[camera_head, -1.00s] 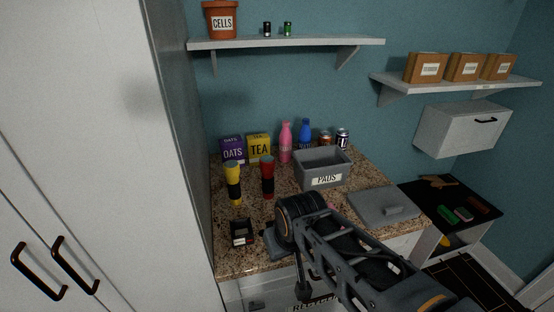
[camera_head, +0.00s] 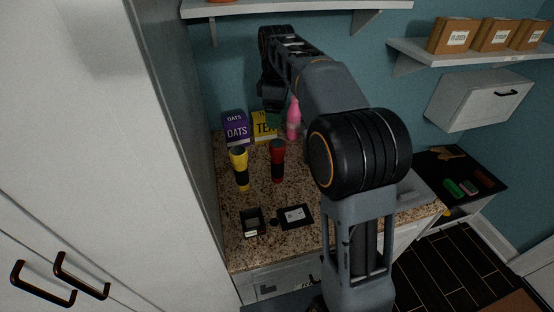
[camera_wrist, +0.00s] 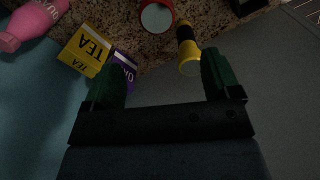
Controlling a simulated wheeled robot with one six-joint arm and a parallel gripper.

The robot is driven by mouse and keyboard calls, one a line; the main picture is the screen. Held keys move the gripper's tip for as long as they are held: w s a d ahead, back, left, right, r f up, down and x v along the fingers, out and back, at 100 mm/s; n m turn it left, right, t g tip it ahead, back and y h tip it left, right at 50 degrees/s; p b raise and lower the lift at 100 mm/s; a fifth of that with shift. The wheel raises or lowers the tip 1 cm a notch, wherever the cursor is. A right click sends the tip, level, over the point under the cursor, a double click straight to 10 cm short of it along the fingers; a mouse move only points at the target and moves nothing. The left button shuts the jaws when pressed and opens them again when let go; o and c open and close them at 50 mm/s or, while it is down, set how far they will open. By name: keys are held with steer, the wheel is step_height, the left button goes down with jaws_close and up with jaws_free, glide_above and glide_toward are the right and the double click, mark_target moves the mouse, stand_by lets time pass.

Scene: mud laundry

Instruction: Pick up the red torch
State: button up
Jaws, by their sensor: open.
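The red torch (camera_head: 277,161) stands upright on the granite counter, just right of the yellow torch. In the wrist view the red torch (camera_wrist: 157,17) shows at the top centre, seen from its lens end, beyond the fingertips. My gripper (camera_wrist: 160,72) is open with its dark green fingers spread wide and nothing between them. In the head view my gripper (camera_head: 274,118) is behind and above the torches, in front of the tea box, and apart from the red torch. The yellow torch (camera_head: 240,168) also shows in the wrist view (camera_wrist: 188,52), close to one finger.
An oats box (camera_head: 236,128), a tea box (camera_head: 265,127) and a pink bottle (camera_head: 293,120) stand along the wall. A small black tray (camera_head: 252,222) and a flat dark item (camera_head: 295,217) lie at the counter's front. A tall cabinet (camera_head: 110,150) borders the left; a shelf (camera_head: 290,8) hangs above.

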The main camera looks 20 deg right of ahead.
mark_target(277, 143)
steer(key=f, duration=0.8)
steer(key=shift+w, duration=0.25)
steer(key=shift+d+f+p, duration=0.2)
steer(key=shift+f+p, duration=0.1)
steer(key=shift+f, duration=2.5)
steer(key=shift+s, duration=0.1)
steer(key=shift+c, duration=0.5)
steer(key=c, duration=1.3)
steer(key=shift+r, duration=0.15)
